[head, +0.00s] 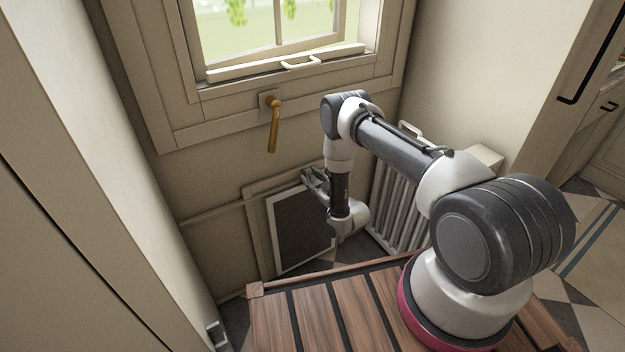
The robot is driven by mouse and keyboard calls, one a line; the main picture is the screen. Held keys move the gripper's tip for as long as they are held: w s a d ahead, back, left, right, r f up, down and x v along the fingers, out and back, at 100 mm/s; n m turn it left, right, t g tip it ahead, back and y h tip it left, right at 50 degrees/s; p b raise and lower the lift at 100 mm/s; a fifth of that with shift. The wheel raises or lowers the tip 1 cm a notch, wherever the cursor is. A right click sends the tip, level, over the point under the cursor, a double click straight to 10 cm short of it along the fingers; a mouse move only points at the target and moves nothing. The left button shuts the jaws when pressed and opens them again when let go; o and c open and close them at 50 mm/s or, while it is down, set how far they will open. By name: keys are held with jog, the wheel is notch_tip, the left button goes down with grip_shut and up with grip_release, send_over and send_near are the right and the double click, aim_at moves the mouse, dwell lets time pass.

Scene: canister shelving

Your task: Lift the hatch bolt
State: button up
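A low hatch with a dark panel (300,232) and a pale frame is set in the wall below the window. My gripper (308,178) is at the hatch's upper right edge, pointing toward the wall. Its fingers are small and partly hidden by my own wrist, so I cannot tell whether they are open or shut. I cannot make out a bolt on the hatch; the spot by my gripper is partly covered by the gripper and wrist.
A brass lever handle (273,125) hangs on the wall below the window (275,25). A white radiator (385,205) stands right of the hatch. A slatted wooden surface (310,318) lies in front. A small metal fitting (216,335) shows at the lower left.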

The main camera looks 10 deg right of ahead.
aim_at(313, 176)
grip_shut()
jog(key=shift+w+a+r, duration=0.1)
jog(key=shift+w+r, duration=0.05)
jog(key=shift+r, duration=1.75)
jog(key=shift+o, duration=1.4)
grip_release()
jog(key=shift+r, duration=0.1)
jog(key=shift+o, duration=0.4)
jog(key=shift+f, duration=0.2)
jog(key=shift+s, duration=0.35)
jog(key=v, duration=1.1)
jog(key=shift+s+d, duration=0.2)
jog(key=shift+d, duration=0.05)
